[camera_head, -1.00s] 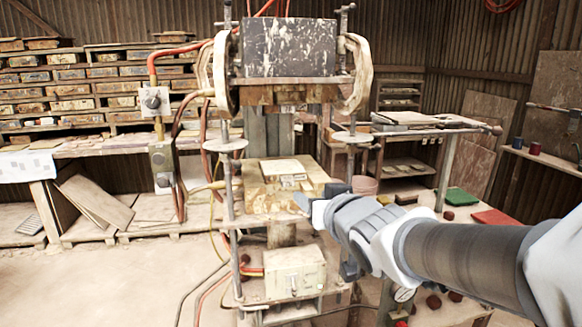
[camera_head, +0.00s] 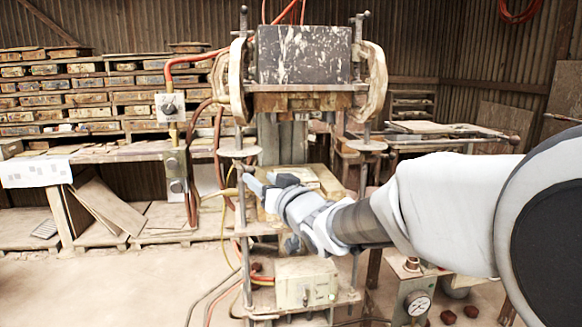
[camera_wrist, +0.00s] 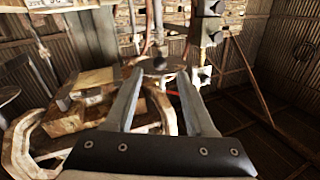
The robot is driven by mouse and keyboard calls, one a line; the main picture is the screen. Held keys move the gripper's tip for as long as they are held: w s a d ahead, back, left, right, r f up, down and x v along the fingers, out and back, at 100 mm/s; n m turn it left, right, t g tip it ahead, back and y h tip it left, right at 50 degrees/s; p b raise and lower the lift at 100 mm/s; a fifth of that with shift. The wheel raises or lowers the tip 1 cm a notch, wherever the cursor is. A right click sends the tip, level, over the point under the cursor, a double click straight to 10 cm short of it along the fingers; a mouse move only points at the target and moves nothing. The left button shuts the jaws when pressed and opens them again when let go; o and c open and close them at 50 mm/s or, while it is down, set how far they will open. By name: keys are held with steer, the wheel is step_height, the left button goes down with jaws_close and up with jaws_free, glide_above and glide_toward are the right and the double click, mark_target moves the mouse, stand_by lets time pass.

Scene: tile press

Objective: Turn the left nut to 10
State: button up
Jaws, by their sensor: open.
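The tile press fills the middle of the head view, with its black block (camera_head: 304,54) on top. On its left post sits a round, pale disc-shaped nut (camera_head: 238,152); a similar right nut (camera_head: 367,145) is on the right post. My gripper (camera_head: 250,183) is at the left post, a little below the left nut in the picture. In the wrist view, the open fingers (camera_wrist: 160,82) point toward a round disc (camera_wrist: 158,67), probably the left nut, just beyond the fingertips. I cannot tell whether they touch it. No numbers on the nut are readable.
A control box (camera_head: 170,106) with hoses stands left of the press. A grey-white box (camera_head: 306,284) sits on the press's lower shelf. A pressure gauge (camera_head: 418,305) is at lower right. The floor at the lower left is clear.

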mark_target(251, 171)
steer(key=x, duration=0.9)
steer(key=shift+w+a+p, duration=0.1)
steer(key=shift+w+p, duration=0.15)
steer(key=shift+p, duration=0.15)
steer(key=shift+c, duration=0.3)
jaws_close()
steer(key=shift+f, duration=0.1)
stand_by(0.6)
